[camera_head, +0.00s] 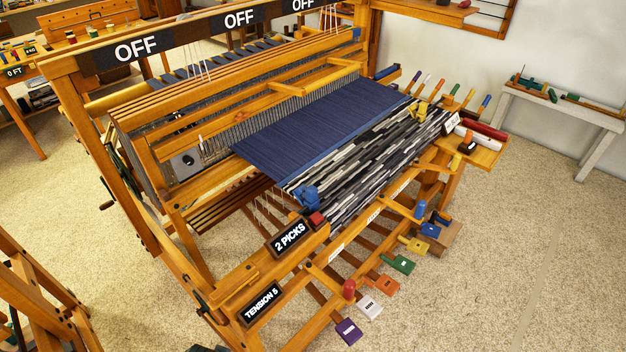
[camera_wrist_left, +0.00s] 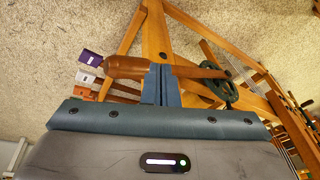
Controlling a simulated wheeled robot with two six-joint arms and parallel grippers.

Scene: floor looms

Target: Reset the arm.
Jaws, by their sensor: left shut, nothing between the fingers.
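My left gripper (camera_wrist_left: 160,72) shows in the left wrist view, its two blue-grey fingers together with nothing between them. A brown rounded wooden piece (camera_wrist_left: 125,67) shows on the left of the fingers and a thinner brown piece (camera_wrist_left: 198,72) on the right. I cannot tell whether the fingers touch them. A dark green handwheel (camera_wrist_left: 222,90) is to the right of the fingertips. In the head view no gripper shows clearly; only a small dark shape is at the bottom edge. My right gripper is not in view.
A wooden floor loom (camera_head: 300,200) with dark blue cloth (camera_head: 305,125) fills the middle of the head view. Its signs read OFF, 2 PICKS and TENSION 5. Coloured pedals, including a purple one (camera_head: 348,330), stick out in front. Carpet (camera_head: 520,260) is clear at the right.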

